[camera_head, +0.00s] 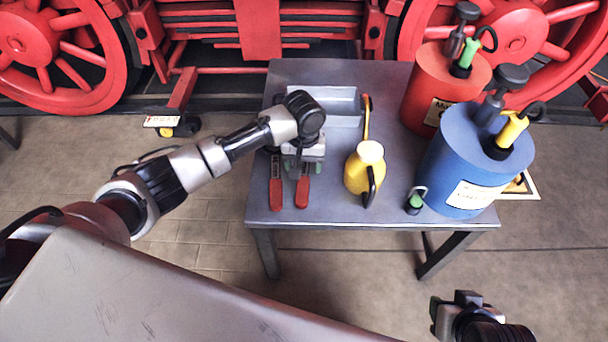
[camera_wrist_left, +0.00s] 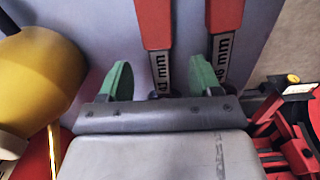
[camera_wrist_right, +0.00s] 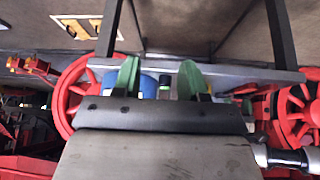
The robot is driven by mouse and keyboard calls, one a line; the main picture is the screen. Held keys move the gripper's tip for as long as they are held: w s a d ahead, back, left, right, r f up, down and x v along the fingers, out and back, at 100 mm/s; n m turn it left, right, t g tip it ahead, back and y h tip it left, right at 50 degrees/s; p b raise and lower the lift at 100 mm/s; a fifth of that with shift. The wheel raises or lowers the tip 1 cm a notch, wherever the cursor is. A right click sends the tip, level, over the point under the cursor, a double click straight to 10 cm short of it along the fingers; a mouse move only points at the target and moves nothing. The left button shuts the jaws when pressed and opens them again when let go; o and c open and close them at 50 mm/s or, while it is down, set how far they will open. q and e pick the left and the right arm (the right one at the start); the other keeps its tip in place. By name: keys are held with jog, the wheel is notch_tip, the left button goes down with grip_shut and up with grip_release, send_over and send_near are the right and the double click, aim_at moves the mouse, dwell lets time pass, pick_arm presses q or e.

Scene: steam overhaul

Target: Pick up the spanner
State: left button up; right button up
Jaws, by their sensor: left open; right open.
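Two spanners with red handles lie side by side near the left front of the grey table (camera_head: 390,208). In the left wrist view, the spanner marked 41 mm (camera_wrist_left: 156,25) runs between the green fingertips. The second spanner (camera_wrist_left: 224,18), its size label partly hidden, passes by the right fingertip. Their handles show in the head view at left (camera_head: 276,188) and right (camera_head: 302,190); their far ends are hidden under my gripper. My left gripper (camera_head: 303,167) is open above them and holds nothing. My right gripper (camera_wrist_right: 158,80) is open and empty, away from the table at the lower right.
A yellow oil can (camera_head: 363,172) stands right of the left gripper, and a grey tray (camera_head: 338,118) lies behind it. A blue canister (camera_head: 455,160) and a red canister (camera_head: 425,88) stand at the table's right. Red locomotive wheels (camera_head: 60,50) are behind.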

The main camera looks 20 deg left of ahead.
aim_at(304, 172)
pick_arm(q)
notch_tip(304, 172, down, 3)
jog(key=shift+b, duration=0.6)
jog(key=shift+f, duration=0.1)
grip_shut()
pick_arm(e)
jog(key=w+t, duration=0.1)
jog(key=w+a+r+t, duration=0.1)
jog(key=w, duration=0.1)
jog(key=w+r+t+y, duration=0.1)
jog(key=w+t, duration=0.1)
jog(key=shift+a+r, duration=0.2)
jog(key=shift+a, duration=0.2)
pick_arm(q)
jog(key=shift+w, duration=0.1)
